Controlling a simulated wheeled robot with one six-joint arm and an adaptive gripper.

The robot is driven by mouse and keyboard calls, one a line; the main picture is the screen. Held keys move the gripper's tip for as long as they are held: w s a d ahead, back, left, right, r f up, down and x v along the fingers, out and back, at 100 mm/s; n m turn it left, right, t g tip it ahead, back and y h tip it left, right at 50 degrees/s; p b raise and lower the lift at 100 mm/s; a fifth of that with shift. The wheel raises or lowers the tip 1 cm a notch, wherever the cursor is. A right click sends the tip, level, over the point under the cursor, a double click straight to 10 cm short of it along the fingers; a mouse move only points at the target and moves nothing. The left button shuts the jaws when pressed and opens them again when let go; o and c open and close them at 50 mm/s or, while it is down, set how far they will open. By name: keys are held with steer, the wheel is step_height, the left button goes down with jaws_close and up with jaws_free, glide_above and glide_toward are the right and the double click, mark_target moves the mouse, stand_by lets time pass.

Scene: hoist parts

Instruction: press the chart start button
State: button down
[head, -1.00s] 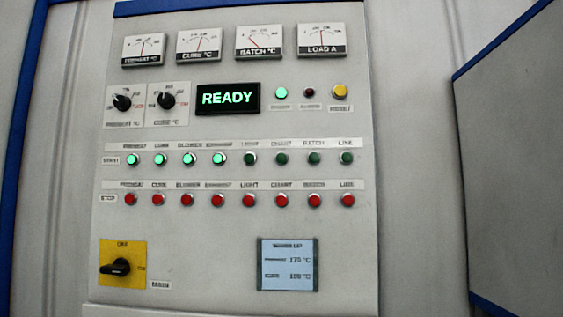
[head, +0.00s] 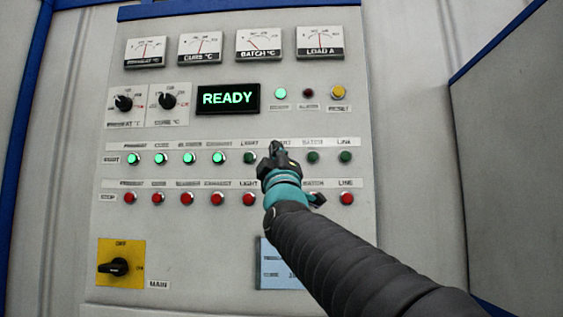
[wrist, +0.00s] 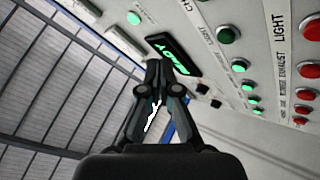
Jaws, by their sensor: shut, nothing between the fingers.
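The chart start button is in the upper, green row of the panel. In the head view my gripper (head: 277,147) covers it and most of its CHART label, so I cannot see the button or tell whether I touch it. The dark green light start button (head: 250,157) is just left of my gripper, and the dark green batch start button (head: 313,157) is to its right. My gripper is shut and empty. In the wrist view its fingers (wrist: 159,70) point up towards the panel, with the light start button (wrist: 228,33) to the right.
Several lit green buttons (head: 189,158) continue the start row leftwards. A row of red stop buttons (head: 187,198) runs below, partly hidden by my arm. The READY display (head: 228,98) and reset button (head: 338,92) are above.

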steer(key=shift+s+r, duration=0.1)
steer(key=shift+r, duration=0.25)
steer(key=w+p, duration=0.4)
steer(key=w, duration=0.4)
steer(key=shift+w+d, duration=0.15)
steer(key=shift+w, duration=0.25)
steer(key=shift+w, duration=0.1)
stand_by(1.3)
steer(key=shift+w+p, duration=0.3)
steer(key=shift+w, duration=0.05)
